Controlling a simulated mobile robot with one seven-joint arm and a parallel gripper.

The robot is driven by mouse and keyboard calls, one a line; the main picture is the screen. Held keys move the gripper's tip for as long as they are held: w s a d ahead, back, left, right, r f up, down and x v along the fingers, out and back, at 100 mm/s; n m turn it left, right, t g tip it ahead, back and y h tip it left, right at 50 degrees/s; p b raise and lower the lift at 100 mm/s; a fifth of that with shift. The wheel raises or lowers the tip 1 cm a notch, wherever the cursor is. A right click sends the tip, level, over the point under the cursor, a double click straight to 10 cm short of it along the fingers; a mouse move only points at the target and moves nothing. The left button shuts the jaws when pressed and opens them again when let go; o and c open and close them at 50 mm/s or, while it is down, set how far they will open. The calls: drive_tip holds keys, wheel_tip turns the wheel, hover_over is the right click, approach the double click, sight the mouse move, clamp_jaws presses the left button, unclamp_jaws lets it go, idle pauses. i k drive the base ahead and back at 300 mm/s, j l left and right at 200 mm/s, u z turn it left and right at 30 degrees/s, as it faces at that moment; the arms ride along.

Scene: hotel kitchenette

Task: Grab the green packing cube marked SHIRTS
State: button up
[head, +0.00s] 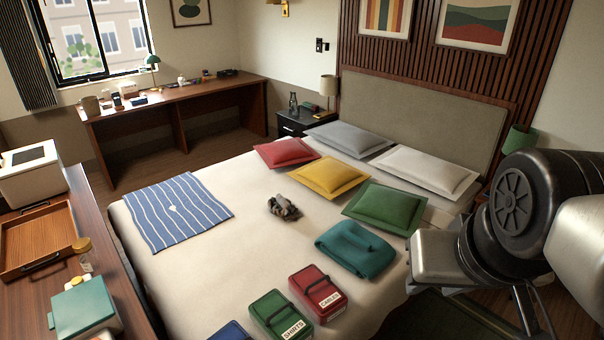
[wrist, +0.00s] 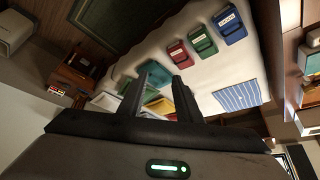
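The green packing cube marked SHIRTS (head: 270,308) lies on the near edge of the bed, its white label facing the front. It also shows in the wrist view, as a green case (wrist: 203,43) between a red and a blue one, beyond my fingertips. My gripper (wrist: 166,74) is open, with its two fingers apart and nothing seen held between them. It is well away from the green cube. In the head view my arm is at the right edge, and the fingers are not clear there.
A red cube marked CABLES (head: 315,289) lies close to the right of the green one. A blue cube (head: 229,331) is to its left, partly cut off. A folded teal blanket (head: 354,251) and several pillows lie farther back.

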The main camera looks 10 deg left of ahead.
sight(277, 317)
drive_tip(key=i+l+u, duration=0.1)
drive_tip(key=u, duration=0.3)
drive_tip(key=i+l+u, duration=0.2)
drive_tip(key=u, duration=0.25)
drive_tip(key=i+l+u, duration=0.1)
drive_tip(key=u, duration=0.3)
drive_tip(key=i+l+u, duration=0.1)
drive_tip(key=l+u, duration=0.25)
drive_tip(key=l, duration=0.2)
